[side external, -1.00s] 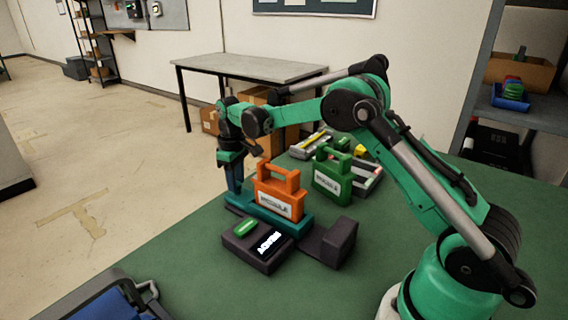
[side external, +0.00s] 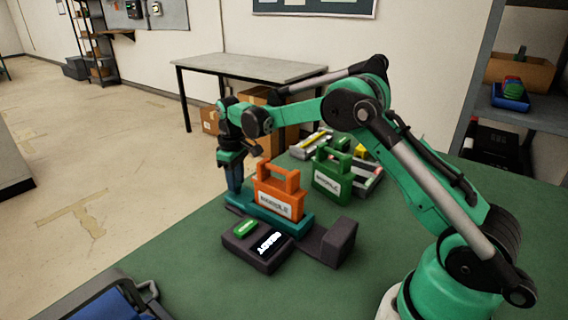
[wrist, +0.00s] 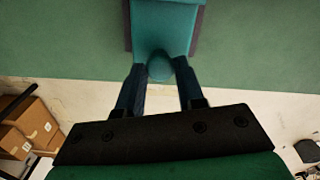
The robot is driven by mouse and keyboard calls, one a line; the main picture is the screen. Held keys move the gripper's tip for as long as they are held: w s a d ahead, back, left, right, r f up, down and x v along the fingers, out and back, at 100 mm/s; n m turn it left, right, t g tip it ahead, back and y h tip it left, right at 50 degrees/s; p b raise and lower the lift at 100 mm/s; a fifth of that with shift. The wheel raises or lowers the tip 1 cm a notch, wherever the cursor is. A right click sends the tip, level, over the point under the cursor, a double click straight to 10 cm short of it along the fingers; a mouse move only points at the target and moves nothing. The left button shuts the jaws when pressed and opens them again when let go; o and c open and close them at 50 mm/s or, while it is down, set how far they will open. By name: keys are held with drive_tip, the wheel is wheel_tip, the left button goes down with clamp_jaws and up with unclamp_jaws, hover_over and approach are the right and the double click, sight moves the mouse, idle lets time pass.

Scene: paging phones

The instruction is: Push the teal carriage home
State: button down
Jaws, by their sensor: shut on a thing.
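The teal carriage (side external: 268,218) sits on a dark rail, its near end also showing in the wrist view (wrist: 165,27). An orange module (side external: 279,186) with a handle and white label stands upright on it. My gripper (side external: 235,191) is at the carriage's left end in the side view. In the wrist view its two fingers (wrist: 157,68) close around a rounded teal knob (wrist: 160,65) on the carriage end. A dark block (side external: 341,237) stands at the rail's right end, with a visible gap to the carriage.
A green module (side external: 332,176) stands behind, near grey trays.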

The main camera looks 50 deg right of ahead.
idle(0.4)
drive_tip(key=shift+s, duration=2.75)
drive_tip(key=c, duration=0.5)
unclamp_jaws()
drive_tip(key=shift+c, duration=0.2)
drive_tip(key=shift+r, duration=2.85)
